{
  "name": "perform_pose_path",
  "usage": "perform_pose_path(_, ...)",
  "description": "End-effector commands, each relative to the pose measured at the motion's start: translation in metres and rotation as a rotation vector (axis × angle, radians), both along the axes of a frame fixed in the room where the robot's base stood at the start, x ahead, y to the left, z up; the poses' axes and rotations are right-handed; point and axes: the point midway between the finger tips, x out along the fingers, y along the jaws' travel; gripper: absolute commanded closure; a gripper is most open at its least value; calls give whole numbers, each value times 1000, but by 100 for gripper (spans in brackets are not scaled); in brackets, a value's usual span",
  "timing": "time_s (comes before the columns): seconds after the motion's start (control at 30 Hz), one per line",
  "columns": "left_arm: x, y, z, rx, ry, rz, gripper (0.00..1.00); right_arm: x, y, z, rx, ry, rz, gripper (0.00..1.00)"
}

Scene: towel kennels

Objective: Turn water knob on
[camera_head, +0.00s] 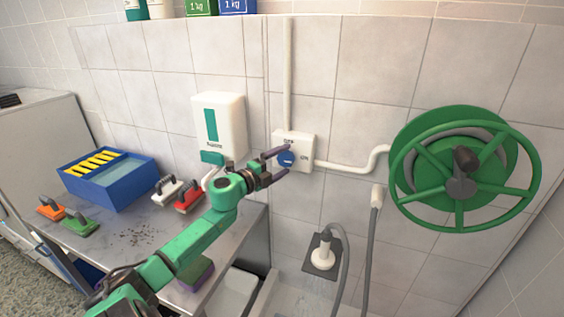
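The water knob (286,159) is a small blue disc with a pale mark on it, on a white wall box (306,150) with lettering above the knob and "ON" to its right. White pipes run up and to the right from the box. My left gripper (285,161) comes in from the left with its two dark fingers apart, one above and one below the knob in the picture. I cannot tell whether the fingers touch the knob. My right gripper is not in view.
A white dispenser (219,125) hangs left of the box. A shower head (322,252) hangs low on the wall. A counter (130,222) holds a blue bin (108,185) and several brushes.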

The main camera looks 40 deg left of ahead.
Motion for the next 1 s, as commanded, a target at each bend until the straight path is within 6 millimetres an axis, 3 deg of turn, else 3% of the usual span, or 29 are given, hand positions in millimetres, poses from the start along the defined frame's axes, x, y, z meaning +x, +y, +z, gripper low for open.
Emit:
perform_pose_path(0.27, -1, 1, 1, -2, -2, 1, 4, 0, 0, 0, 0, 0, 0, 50)
perform_pose_path(0.47, -20, 2, -3, -2, 1, 1, 4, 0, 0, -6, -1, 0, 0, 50)
perform_pose_path(1.0, -135, 8, -1, -4, 0, 1, 4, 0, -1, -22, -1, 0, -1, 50)
